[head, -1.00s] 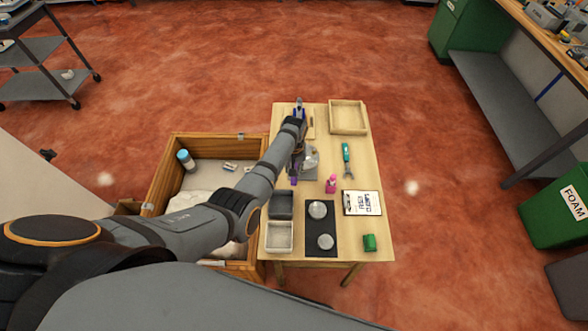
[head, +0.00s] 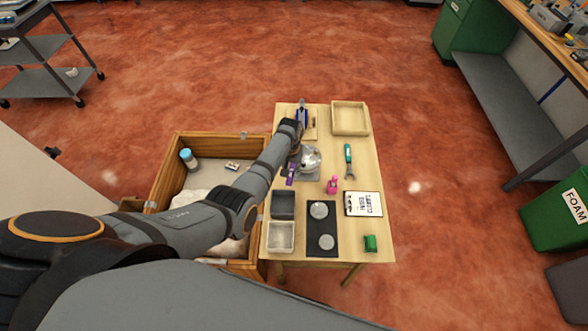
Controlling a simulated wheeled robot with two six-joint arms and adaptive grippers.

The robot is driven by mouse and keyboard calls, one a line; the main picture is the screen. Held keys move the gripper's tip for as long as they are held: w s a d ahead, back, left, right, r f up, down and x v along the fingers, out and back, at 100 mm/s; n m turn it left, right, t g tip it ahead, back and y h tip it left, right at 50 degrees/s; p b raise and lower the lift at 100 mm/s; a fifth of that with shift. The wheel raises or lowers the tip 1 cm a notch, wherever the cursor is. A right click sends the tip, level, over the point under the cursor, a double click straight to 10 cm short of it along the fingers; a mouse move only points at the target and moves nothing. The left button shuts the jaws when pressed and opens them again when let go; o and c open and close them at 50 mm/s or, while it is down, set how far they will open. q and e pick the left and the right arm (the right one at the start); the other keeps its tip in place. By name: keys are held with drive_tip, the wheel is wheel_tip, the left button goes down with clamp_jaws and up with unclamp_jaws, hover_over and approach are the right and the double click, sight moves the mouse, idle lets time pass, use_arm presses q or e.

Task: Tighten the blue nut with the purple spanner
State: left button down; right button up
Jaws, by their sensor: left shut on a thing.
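The purple spanner (head: 290,178) shows as a short purple piece at the left edge of the work table, beside a shiny rounded metal part (head: 311,158) on a grey base. My left gripper (head: 294,160) is shut on the purple spanner, just left of the metal part. My own forearm and wrist cover much of the gripper and part of the spanner. I cannot make out the blue nut, nor tell whether the spanner touches it. My right gripper is not in view.
A wooden crate (head: 163,179) stands left.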

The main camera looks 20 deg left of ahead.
use_arm(q)
drive_tip(key=shift+a+m, duration=0.3)
drive_tip(key=shift+a, duration=0.1)
drive_tip(key=shift+a+m+p, duration=0.35)
drive_tip(key=shift+a+m, duration=0.7)
drive_tip(key=shift+m, duration=0.05)
drive_tip(key=shift+a, duration=0.1)
drive_tip(key=shift+w+a+m, duration=0.25)
drive_tip(key=shift+a+m, duration=0.85)
drive_tip(key=shift+m, duration=0.1)
drive_tip(key=shift+a, duration=0.1)
